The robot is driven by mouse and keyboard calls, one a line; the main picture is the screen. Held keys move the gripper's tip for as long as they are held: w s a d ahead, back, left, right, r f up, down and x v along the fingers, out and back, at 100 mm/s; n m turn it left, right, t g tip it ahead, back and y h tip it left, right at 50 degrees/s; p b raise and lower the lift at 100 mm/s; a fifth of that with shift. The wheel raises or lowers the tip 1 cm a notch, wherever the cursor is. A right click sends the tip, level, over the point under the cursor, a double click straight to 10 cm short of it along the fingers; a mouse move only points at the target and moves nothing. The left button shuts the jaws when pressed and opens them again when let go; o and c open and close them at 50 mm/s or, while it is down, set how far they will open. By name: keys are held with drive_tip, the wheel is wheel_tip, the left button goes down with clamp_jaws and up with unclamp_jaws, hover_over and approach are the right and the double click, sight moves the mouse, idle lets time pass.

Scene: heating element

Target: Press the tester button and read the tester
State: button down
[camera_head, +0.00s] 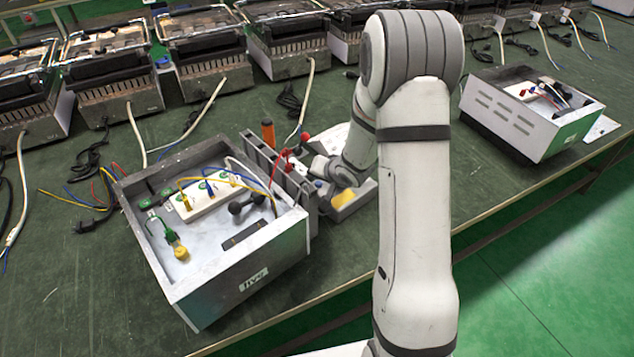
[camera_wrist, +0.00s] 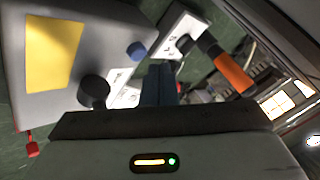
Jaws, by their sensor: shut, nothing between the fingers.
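The tester (camera_wrist: 95,30) is a grey box at the upper left of the wrist view, with a blank-looking yellow panel (camera_wrist: 54,50); no reading is legible. A blue round button (camera_wrist: 137,50) sits near its right edge and a black knob (camera_wrist: 93,91) near its lower edge. In the head view the tester (camera_head: 352,208) is partly behind my arm, its yellow panel (camera_head: 343,199) showing. My gripper (camera_wrist: 160,80) is shut and empty, its tips just below and right of the blue button in the picture. I cannot tell whether they touch anything.
An open grey box (camera_head: 240,280) with wired sockets stands left of the tester. An orange-handled tool (camera_wrist: 230,72) is right of my fingers. A red connector (camera_wrist: 33,149) is at lower left. Another open box (camera_head: 530,135) stands at right; several grill-like appliances line the back.

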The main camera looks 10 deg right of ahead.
drive_tip(key=shift+r, duration=0.1)
wheel_tip(320, 180, up, 5)
drive_tip(key=p, duration=0.5)
drive_tip(key=shift+p, duration=0.3)
idle(0.4)
